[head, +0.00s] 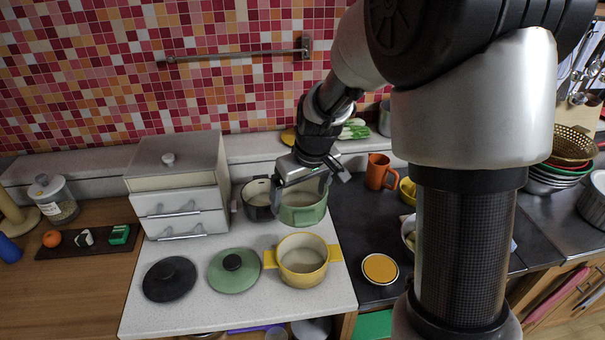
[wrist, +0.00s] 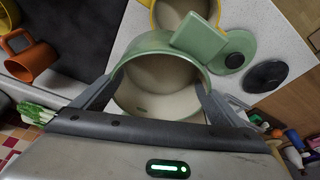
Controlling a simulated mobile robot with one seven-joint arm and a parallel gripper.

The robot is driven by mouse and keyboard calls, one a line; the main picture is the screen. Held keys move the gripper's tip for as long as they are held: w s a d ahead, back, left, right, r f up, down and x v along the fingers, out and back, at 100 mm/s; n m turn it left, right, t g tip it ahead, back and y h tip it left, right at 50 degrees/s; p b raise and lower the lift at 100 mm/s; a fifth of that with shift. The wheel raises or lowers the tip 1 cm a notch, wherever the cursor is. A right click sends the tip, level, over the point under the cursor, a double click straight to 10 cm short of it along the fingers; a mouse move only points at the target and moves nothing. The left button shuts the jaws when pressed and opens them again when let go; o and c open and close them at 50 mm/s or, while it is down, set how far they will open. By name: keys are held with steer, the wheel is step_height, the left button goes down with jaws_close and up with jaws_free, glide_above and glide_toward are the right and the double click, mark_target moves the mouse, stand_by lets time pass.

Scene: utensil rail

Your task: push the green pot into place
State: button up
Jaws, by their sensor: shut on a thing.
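The green pot (head: 303,217) stands upright at the back right of the pale speckled counter section. My gripper (head: 303,188) is above it, pointing down, shut on the pot. In the wrist view the green pot (wrist: 150,45) lies between my gripper's fingers (wrist: 160,98), one at each side of its rim. One green handle points away from my gripper; the other handle is not clear. A dark pot (head: 256,200) stands just left of the green pot. The yellow pot (head: 302,261) is in front of it.
A green lid (head: 234,272) and a black lid (head: 169,280) lie at the front left. A drawer box (head: 180,198) stands at the left.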

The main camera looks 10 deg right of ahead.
steer(key=s, duration=0.7)
steer(key=shift+a+r, duration=0.15)
steer(key=shift+a, duration=0.1)
step_height(320, 180, down, 6)
steer(key=b, duration=0.5)
steer(key=shift+f+b, duration=1.05)
steer(key=shift+b, duration=0.1)
stand_by(0.5)
steer(key=o, duration=1)
steer(key=shift+o, duration=0.2)
steer(key=m+t+p, duration=0.1)
steer(key=m+p, duration=0.1)
steer(key=p, duration=0.5)
glide_toward(303, 215)
steer(key=s+d+r, duration=0.2)
steer(key=s+r, duration=0.3)
steer(key=s, duration=0.1)
steer(key=s+d+r+m+t+h+p, duration=0.1)
steer(key=s+d+r+m+p, duration=0.1)
steer(key=s+r+p, duration=0.2)
steer(key=s+r, duration=0.1)
steer(key=s, duration=0.1)
steer(key=shift+s+d, duration=0.25)
steer(key=shift+s, duration=0.15)
